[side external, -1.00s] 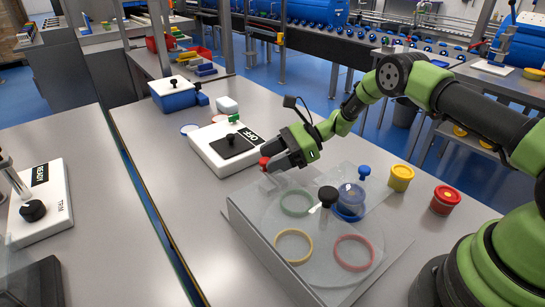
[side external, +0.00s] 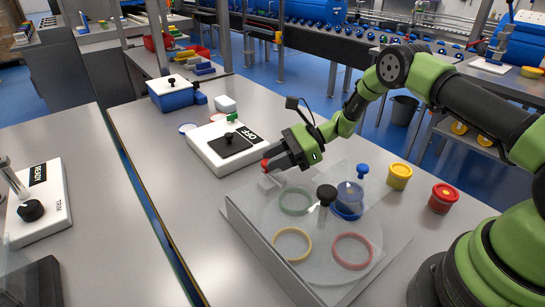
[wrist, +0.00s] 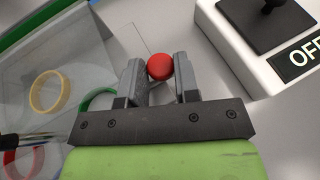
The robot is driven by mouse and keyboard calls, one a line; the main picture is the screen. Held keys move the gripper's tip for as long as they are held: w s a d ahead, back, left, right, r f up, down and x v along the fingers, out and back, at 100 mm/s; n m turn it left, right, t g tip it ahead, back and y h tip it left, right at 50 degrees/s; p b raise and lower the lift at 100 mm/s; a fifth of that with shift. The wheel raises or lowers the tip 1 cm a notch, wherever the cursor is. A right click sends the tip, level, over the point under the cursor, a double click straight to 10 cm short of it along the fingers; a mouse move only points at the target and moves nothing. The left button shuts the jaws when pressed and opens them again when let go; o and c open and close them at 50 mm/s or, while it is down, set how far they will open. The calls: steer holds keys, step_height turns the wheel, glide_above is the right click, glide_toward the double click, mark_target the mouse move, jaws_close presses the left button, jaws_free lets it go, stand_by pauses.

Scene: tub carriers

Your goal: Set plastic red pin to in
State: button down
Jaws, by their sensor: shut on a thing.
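The red pin (side external: 265,165) shows as a rounded red knob at the back left corner of a carrier with clear walls (side external: 250,232). My gripper (side external: 270,163) is shut on it, reaching in from the right. In the wrist view the red knob (wrist: 160,67) sits between the two grey fingertips (wrist: 159,80). The pin's shaft is hidden, so I cannot tell how deep it sits.
A white switch box (side external: 224,146) marked OFF lies behind the carrier. A yellow tub (side external: 399,176) and a red tub (side external: 443,198) stand to the right. A blue box (side external: 174,95) is at the back. A READY box (side external: 38,200) is on the left table.

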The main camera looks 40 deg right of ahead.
steer(key=shift+s+f, duration=0.1)
steer(key=shift+s, duration=0.1)
steer(key=c, duration=0.9)
jaws_free()
steer(key=shift+w, duration=0.1)
steer(key=shift+w, duration=0.6)
steer(key=w+v, duration=0.1)
steer(key=v, duration=0.9)
steer(key=shift+s+a+r+n+g+h, duration=0.25)
steer(key=shift+s+a+r+n+h, duration=1.1)
steer(key=shift+s+r+n, duration=1.7)
steer(key=shift+s+a+r+n+g+h, duration=0.3)
steer(key=shift+s+a+r+n+h, duration=1.5)
steer(key=shift+r, duration=2.5)
steer(key=shift+s+a+r+n+g+h, duration=0.25)
steer(key=shift+s+a+r+n+h, duration=0.55)
steer(key=shift+s+r+n, duration=1.75)
